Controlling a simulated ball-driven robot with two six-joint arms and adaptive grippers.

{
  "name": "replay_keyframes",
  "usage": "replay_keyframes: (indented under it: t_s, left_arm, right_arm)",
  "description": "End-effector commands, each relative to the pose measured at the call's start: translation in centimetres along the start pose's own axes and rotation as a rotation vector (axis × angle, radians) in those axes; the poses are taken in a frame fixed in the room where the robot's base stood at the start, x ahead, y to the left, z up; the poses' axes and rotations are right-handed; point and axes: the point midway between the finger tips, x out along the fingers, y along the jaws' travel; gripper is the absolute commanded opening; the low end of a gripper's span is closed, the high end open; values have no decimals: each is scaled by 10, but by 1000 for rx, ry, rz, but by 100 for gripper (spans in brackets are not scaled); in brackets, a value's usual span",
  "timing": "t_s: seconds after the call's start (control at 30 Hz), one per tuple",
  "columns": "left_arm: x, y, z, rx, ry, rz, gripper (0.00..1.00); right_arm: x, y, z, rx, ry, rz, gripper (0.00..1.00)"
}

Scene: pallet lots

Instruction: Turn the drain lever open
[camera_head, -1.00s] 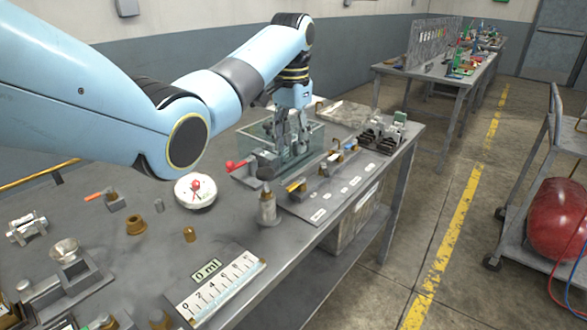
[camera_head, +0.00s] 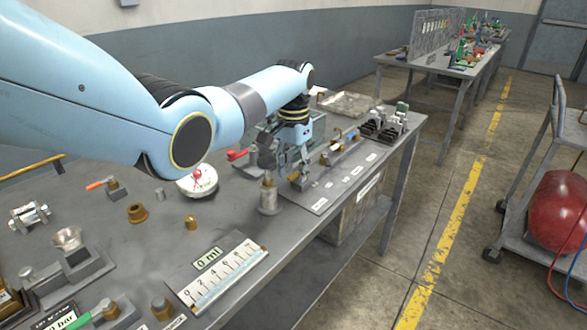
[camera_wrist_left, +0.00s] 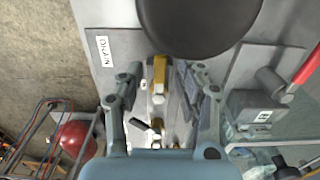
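The drain lever, a yellow bar (camera_wrist_left: 160,70), shows in the left wrist view beside a white label reading DRAIN (camera_wrist_left: 101,48). My left gripper (camera_wrist_left: 162,80) is open, with one finger on each side of the yellow bar; I cannot tell whether either touches it. In the head view my left gripper (camera_head: 285,172) is low over the labelled plate (camera_head: 320,207), just behind the grey post (camera_head: 269,200), and hides the drain lever. My right gripper is in neither view.
A large dark round top (camera_wrist_left: 200,18) lies close to the fingers in the wrist view. A red-handled lever (camera_head: 237,155) and a glass tank (camera_head: 262,135) stand near the gripper. The scale plate (camera_head: 225,273) lies in front. More fittings (camera_head: 385,124) stand at the bench's far end.

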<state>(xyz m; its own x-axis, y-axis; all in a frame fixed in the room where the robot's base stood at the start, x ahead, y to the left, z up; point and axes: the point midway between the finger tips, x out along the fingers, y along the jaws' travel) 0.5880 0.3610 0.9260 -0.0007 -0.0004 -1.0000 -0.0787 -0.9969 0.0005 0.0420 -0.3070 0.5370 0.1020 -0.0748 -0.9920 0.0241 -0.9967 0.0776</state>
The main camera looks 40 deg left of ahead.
Motion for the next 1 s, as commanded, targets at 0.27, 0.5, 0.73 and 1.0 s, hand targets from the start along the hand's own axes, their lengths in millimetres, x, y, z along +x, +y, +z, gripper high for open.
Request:
replay_keyframes:
  t_s: [0.27,0.5,0.73,1.0]
  left_arm:
    - [0,0,0,0,0,0,7]
    - [0,0,0,-1,0,0,0]
    - [-1,1,0,-29,0,0,0]
    - [-3,7,-1,-176,0,0,0]
  right_arm:
    - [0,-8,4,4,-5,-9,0]
    - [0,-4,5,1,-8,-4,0]
    - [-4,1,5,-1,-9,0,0]
    - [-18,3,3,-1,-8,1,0]
